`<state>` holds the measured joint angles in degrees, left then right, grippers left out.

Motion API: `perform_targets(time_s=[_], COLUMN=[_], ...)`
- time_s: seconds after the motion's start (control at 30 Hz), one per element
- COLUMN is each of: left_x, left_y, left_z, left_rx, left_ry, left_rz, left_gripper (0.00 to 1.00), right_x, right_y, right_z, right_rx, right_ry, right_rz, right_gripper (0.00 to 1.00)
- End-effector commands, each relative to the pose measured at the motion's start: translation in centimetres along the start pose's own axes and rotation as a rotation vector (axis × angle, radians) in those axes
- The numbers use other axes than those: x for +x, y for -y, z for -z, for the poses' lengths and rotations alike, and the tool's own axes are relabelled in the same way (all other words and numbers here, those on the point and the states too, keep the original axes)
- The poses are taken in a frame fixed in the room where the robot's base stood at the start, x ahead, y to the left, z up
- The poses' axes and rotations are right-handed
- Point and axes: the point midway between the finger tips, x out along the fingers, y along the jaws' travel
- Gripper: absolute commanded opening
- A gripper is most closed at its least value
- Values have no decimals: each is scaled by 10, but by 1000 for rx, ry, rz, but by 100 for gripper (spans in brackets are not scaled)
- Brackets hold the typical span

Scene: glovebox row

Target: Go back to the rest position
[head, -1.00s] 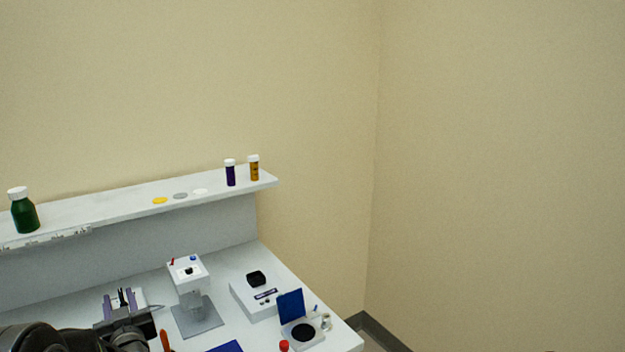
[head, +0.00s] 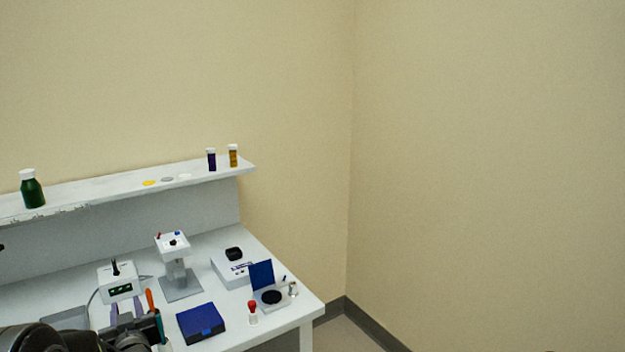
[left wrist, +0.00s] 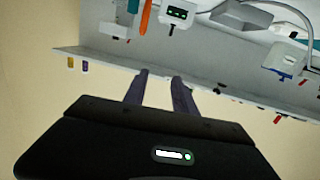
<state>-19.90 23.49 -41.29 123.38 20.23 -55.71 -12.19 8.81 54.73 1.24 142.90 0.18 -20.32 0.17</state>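My left gripper (head: 126,308) is at the lower left of the head view, at the front edge of the white bench (head: 240,335). Its two purple-grey fingers stand apart. In the left wrist view the left gripper (left wrist: 160,85) has a clear gap between its fingers, with nothing held. An orange-handled tool (head: 150,300) shows just right of the fingers in the head view; I cannot tell how far it is from them. My right gripper is not in view.
The bench holds a white device with a display (head: 120,282), a white stand (head: 175,262), a blue box (head: 200,322), a red-capped vial (head: 252,310) and an open blue-lidded device (head: 262,276). A shelf (head: 120,197) carries bottles. Floor (head: 345,335) shows clear at right.

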Motion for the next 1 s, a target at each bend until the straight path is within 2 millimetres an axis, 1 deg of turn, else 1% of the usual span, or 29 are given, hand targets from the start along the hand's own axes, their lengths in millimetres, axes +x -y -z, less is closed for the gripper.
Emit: perform_targets(time_s=[0.03, 0.2, 0.33, 0.43, 0.5, 0.53, 0.57, 0.67, 0.7, 0.77, 0.8, 0.87, 0.9, 0.97, 1.0], left_x=[-2, -12, -25, -39, -53, -59, -67, -103, -121, -152, -173, -209, -233, -272, -299], left_y=[-6, -29, -50, -68, -80, -85, -91, -108, -114, -120, -123, -125, -125, -125, -123], left_z=[-8, -34, -67, -99, -128, -140, -157, -216, -241, -282, -308, -345, -368, -400, -420], left_rx=[-2, -7, 0, 9, 22, 26, 33, 61, 73, 94, 106, 126, 138, 153, 163], left_ry=[24, 104, 190, 271, 341, 370, 410, 554, 620, 726, 797, 905, 975, 1083, 1153], left_rz=[-17, -78, -135, -182, -220, -234, -252, -316, -343, -383, -407, -443, -467, -500, -523], left_gripper=[33, 33, 33, 33, 33, 33, 33, 33, 33, 33, 33, 33, 33, 33, 33], right_x=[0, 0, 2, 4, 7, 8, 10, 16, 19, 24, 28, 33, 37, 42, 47], right_y=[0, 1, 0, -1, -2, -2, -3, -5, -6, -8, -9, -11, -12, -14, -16], right_z=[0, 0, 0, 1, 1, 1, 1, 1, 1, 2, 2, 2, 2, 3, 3], right_rx=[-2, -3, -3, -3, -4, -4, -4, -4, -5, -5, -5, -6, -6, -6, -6], right_ry=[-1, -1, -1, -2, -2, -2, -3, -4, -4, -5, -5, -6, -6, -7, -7], right_rz=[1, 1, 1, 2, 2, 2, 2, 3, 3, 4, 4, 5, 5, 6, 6], right_gripper=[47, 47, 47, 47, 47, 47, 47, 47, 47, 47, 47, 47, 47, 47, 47])
